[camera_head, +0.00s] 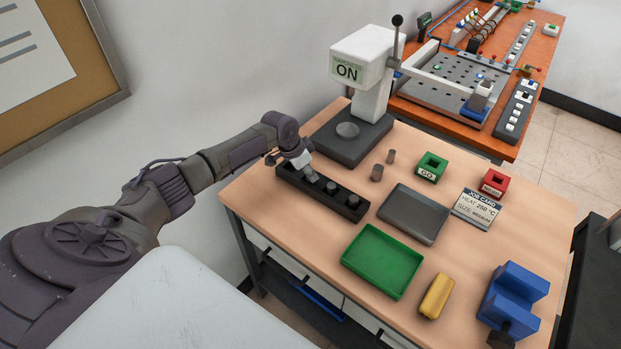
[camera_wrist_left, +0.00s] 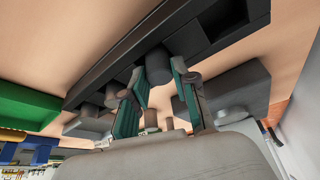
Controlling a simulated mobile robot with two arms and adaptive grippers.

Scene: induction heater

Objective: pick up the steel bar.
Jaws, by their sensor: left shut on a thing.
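My left gripper (camera_head: 308,172) is over the left end of a long black rack (camera_head: 290,178) on the wooden table. In the left wrist view its two teal-padded fingers (camera_wrist_left: 162,95) are shut on a grey cylindrical steel bar (camera_wrist_left: 157,66). The bar's other end is at the black rack (camera_wrist_left: 105,62); I cannot tell whether it has left its seat. In the head view the gripper hides most of this bar. Two more grey bars, a nearer one (camera_head: 352,201) and a middle one (camera_head: 331,188), stand in the rack.
Behind the rack stands the white heater (camera_head: 362,60) marked ON, on a dark base (camera_head: 368,145). A grey tray (camera_head: 413,213), green tray (camera_head: 380,262), yellow block (camera_head: 436,296) and blue block (camera_head: 515,290) occupy the front and right.

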